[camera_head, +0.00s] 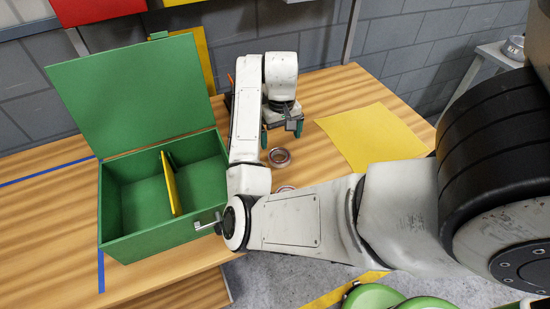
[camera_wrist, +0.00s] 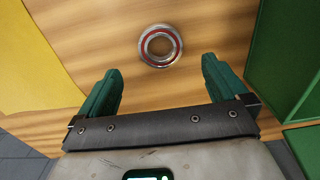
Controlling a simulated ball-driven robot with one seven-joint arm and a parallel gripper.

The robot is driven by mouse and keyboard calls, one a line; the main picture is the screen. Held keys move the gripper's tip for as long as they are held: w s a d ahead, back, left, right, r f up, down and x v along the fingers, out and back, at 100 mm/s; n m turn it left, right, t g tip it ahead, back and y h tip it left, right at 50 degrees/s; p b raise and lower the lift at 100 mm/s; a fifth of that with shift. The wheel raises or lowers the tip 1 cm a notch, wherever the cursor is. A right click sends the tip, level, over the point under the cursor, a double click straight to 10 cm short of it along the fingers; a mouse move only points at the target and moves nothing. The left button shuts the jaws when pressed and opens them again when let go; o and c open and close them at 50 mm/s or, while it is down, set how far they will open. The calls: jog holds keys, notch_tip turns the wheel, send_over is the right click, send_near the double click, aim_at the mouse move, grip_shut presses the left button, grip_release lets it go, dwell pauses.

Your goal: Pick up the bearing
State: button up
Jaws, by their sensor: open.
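A bearing (camera_head: 279,163), a metal ring with a reddish inner band, lies flat on the wooden table. In the wrist view the bearing (camera_wrist: 160,64) lies ahead of the gap between the fingers, near the top of the picture. My gripper (camera_head: 282,133) has green fingers and points down just behind the bearing. In the wrist view my gripper (camera_wrist: 161,70) is open, with nothing between its fingers. A second ring-like part (camera_head: 286,188) shows in the head view, mostly hidden by my arm.
A green box (camera_head: 160,241) with its lid up and a yellow divider (camera_head: 171,184) stands left of the bearing. A flat yellow sheet (camera_head: 372,137) lies to the right. A dark item with orange (camera_head: 229,95) stands behind my arm. Bare wood surrounds the bearing.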

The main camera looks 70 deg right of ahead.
aim_at(279, 159)
notch_tip(279, 159, down, 3)
jog(key=shift+w+r, duration=0.1)
jog(key=shift+w, duration=0.05)
jog(key=shift+d+f+p, duration=0.15)
jog(key=shift+f+p, duration=0.25)
jog(key=shift+f, duration=2.2)
jog(key=shift+c, duration=0.3)
jog(key=c, duration=1.2)
